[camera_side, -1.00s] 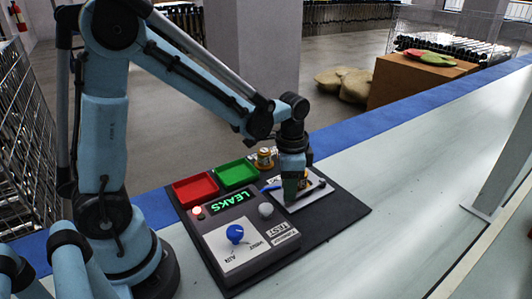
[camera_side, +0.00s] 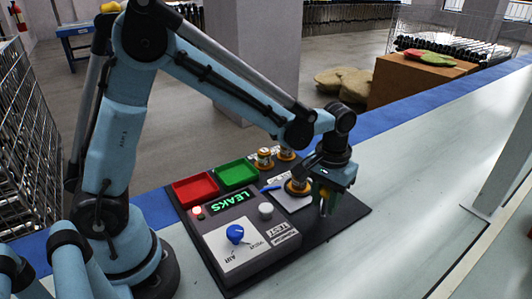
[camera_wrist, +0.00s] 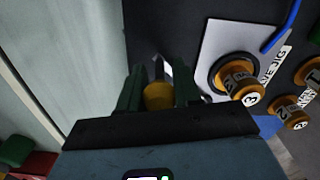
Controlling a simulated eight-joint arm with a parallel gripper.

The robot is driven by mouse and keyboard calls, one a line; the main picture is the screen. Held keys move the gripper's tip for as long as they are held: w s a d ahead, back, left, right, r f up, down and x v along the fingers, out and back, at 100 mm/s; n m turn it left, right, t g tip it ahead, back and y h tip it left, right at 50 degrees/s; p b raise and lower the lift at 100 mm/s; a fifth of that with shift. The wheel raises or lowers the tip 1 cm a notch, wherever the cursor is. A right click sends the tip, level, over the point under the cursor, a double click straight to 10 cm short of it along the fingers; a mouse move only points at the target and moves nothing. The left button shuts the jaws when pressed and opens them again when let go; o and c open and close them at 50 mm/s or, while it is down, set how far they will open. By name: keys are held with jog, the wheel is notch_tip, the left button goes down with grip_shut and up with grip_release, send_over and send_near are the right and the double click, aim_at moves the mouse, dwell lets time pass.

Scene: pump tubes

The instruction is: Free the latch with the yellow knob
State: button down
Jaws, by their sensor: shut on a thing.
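My gripper (camera_side: 326,205) is at the right side of the white jig plate (camera_side: 291,202), low over the dark mat. In the wrist view my gripper (camera_wrist: 158,90) has its two green fingers closed on either side of the yellow knob (camera_wrist: 158,96). A thin dark and metal piece sticks out beyond the knob, and the rest of the latch is hard to make out. A brass-coloured part marked 3 (camera_wrist: 238,82) sits in a round seat on the jig plate, beside my fingers. It also shows in the side view (camera_side: 298,187).
Two more brass parts (camera_side: 264,158) stand behind the jig. A blue lever (camera_side: 270,188) lies at the plate's left edge. Red (camera_side: 194,189) and green (camera_side: 237,174) trays and a tester box with a blue knob (camera_side: 235,234) and lit "LEAKS" display are left. The bench to the right is clear.

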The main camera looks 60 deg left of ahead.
jog(key=shift+w+d+n, duration=0.75)
jog(key=shift+w+n, duration=0.3)
jog(key=shift+n, duration=0.25)
jog(key=shift+w, duration=0.1)
jog(key=c, duration=0.8)
grip_release()
notch_tip(320, 180, up, 12)
jog(key=s+a+f+m+t, duration=0.2)
jog(key=s+a+m+t, duration=0.3)
jog(key=s, duration=0.8)
jog(key=a+t, duration=0.2)
jog(key=a, duration=0.2)
jog(key=shift+a+f, duration=0.15)
jog(key=shift+f, duration=0.15)
